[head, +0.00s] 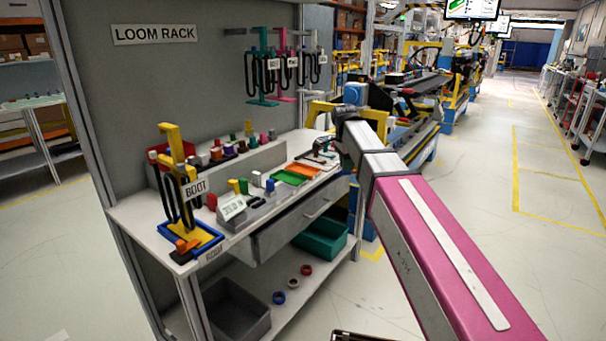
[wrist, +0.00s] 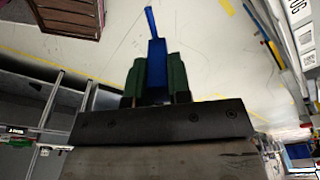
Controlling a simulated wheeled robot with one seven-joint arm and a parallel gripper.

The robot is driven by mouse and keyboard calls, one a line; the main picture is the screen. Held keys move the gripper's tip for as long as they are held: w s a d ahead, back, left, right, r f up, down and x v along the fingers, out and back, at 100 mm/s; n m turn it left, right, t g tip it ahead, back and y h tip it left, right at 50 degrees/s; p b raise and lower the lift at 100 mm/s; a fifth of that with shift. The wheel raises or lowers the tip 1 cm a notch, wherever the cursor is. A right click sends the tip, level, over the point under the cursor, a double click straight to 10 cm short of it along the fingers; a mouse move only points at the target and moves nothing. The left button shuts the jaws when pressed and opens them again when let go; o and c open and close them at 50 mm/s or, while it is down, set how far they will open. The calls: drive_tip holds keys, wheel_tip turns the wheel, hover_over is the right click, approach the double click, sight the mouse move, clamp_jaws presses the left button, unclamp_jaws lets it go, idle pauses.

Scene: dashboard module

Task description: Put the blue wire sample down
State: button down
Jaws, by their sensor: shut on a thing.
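My gripper (wrist: 156,84) shows in the wrist view with its dark green fingers shut on the blue wire sample (wrist: 156,62). The sample sticks out beyond the fingertips and narrows to a thin bent end. Pale floor with a yellow line lies behind it in that view. In the head view my pink and grey arm reaches up from the lower right to the right end of the workbench (head: 135,214). I cannot make out the fingers or the sample clearly there.
The bench carries a yellow BOOT stand (head: 170,134), a green tray (head: 289,177), an orange tray (head: 304,168) and small coloured parts. Wire loops hang from the rack above. A grey bin (head: 237,308) and a teal bin (head: 322,240) sit below. Floor to the right is open.

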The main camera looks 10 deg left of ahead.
drive_tip(key=s+a+r+m, duration=0.1)
drive_tip(key=a+r+m, duration=0.15)
drive_tip(key=a, duration=0.55)
drive_tip(key=s+a+r+m+g, duration=0.15)
drive_tip(key=a+m, duration=0.25)
drive_tip(key=a, duration=0.4)
drive_tip(key=a+r+m, duration=0.3)
drive_tip(key=a, duration=0.5)
drive_tip(key=w+d+f, duration=0.2)
drive_tip(key=w, duration=0.1)
drive_tip(key=w+d+f, duration=0.2)
drive_tip(key=w, duration=0.1)
drive_tip(key=w+d+f, duration=0.2)
drive_tip(key=w+f, duration=0.1)
drive_tip(key=shift+w+d, duration=0.1)
drive_tip(key=shift+d, duration=0.15)
drive_tip(key=shift+f, duration=2.1)
drive_tip(key=shift+f, duration=0.1)
drive_tip(key=c, duration=1.1)
unclamp_jaws()
drive_tip(key=shift+o, duration=0.2)
